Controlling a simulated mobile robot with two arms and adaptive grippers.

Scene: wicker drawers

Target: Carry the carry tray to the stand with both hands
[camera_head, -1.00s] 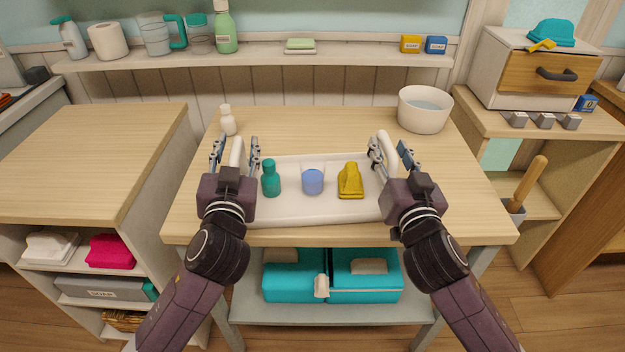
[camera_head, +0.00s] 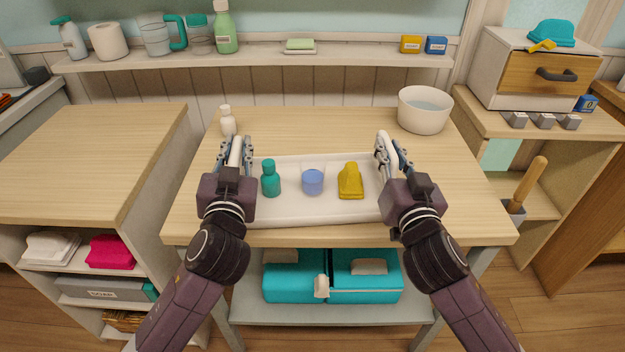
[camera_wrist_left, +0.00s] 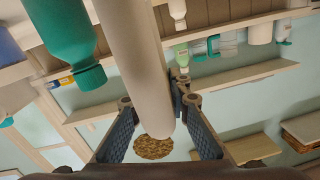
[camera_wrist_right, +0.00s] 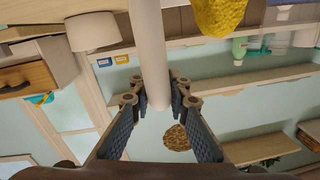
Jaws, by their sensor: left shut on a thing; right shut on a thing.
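The white carry tray (camera_head: 310,212) rests on the wooden table, holding a teal bottle (camera_head: 270,180), a clear cup with blue contents (camera_head: 312,182) and a yellow bottle-like item (camera_head: 350,182). My left gripper (camera_head: 236,150) is shut on the tray's left handle, which shows as a thick white bar in the left wrist view (camera_wrist_left: 130,60). My right gripper (camera_head: 391,150) is shut on the right handle, also seen in the right wrist view (camera_wrist_right: 150,50). I cannot tell which thing is the stand.
A small white bottle (camera_head: 228,122) stands behind my left gripper. A white bowl of water (camera_head: 424,110) stands at the table's back right. A wooden cabinet (camera_head: 90,150) is at the left. A wall shelf (camera_head: 260,60) with toiletries runs behind the table.

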